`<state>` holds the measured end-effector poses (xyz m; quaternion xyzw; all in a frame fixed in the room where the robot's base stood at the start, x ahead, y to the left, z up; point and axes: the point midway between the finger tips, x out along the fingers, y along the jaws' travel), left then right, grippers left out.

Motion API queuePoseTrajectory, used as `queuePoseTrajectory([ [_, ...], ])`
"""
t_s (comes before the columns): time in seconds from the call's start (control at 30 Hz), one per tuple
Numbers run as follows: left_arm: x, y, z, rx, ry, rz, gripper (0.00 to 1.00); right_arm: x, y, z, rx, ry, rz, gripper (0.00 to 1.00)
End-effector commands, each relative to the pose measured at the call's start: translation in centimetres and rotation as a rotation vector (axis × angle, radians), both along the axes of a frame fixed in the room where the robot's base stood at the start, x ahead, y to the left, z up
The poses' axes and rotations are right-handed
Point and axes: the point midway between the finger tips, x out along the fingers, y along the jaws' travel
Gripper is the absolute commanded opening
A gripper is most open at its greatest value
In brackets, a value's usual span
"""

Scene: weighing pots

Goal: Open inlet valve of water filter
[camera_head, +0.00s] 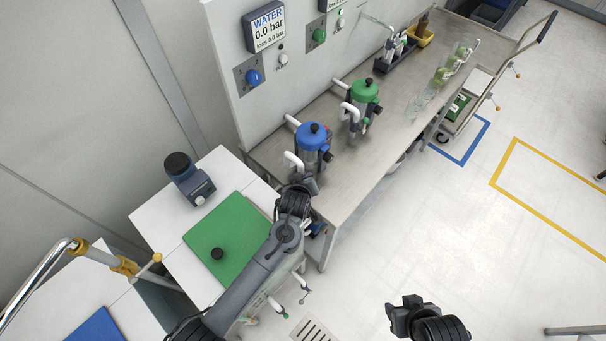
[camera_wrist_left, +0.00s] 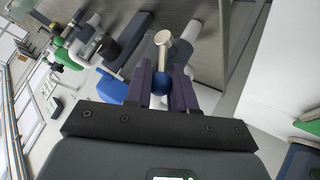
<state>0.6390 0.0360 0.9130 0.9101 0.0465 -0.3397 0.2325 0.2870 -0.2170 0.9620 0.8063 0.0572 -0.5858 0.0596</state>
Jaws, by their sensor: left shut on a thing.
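The water filter (camera_head: 312,138) has a blue lid with a black knob and stands on the steel bench under the WATER display (camera_head: 268,25), which reads 0.0 bar. In the left wrist view, a metal lever (camera_wrist_left: 163,50) ends in a blue ball knob (camera_wrist_left: 160,84). My left gripper (camera_wrist_left: 160,90) is shut on this knob, one finger on each side. In the head view my left gripper (camera_head: 303,183) is at the near side of the filter and hides the lever. My right gripper (camera_head: 408,308) is over the floor, away from the bench; its fingers are unclear.
A green-lidded filter (camera_head: 364,92) stands behind the blue one. A blue wall knob (camera_head: 253,77) sits below the display. A green mat (camera_head: 225,238) with a black knob-like piece lies on the white table at left. A trolley (camera_head: 470,105) stands beyond the bench; floor at right is mostly clear.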

Motion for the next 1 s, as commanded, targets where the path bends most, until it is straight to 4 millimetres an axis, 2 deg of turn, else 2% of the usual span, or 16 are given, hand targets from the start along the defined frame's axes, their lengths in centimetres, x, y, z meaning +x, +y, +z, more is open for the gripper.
queuePoseTrajectory([
  [0.07, 0.07, -0.06, 0.23, 0.013, 0.021, 0.001, 0.00, 0.00, -0.02, 0.73, -0.001, 0.000, 0.001, 0.43],
  [0.4, 0.08, -0.05, -0.08, 0.022, 0.028, -0.001, 0.00, -0.03, -0.24, 0.56, -0.010, 0.002, 0.007, 0.43],
  [0.43, 0.08, -0.05, -0.08, 0.022, 0.028, -0.001, 0.26, -0.03, -0.24, 0.56, -0.011, 0.001, 0.007, 0.43],
  [0.57, 0.08, -0.06, -0.06, 0.022, 0.028, -0.001, 0.46, -0.03, -0.24, 0.56, -0.011, 0.001, 0.007, 0.43],
  [0.6, 0.08, -0.07, -0.04, 0.021, 0.028, -0.002, 0.48, -0.03, -0.24, 0.56, -0.010, 0.002, 0.007, 0.43],
  [1.0, -0.34, -0.07, 0.51, 0.019, 0.025, 0.000, 0.48, -0.03, -0.10, 0.78, -0.004, 0.001, 0.003, 0.43],
])
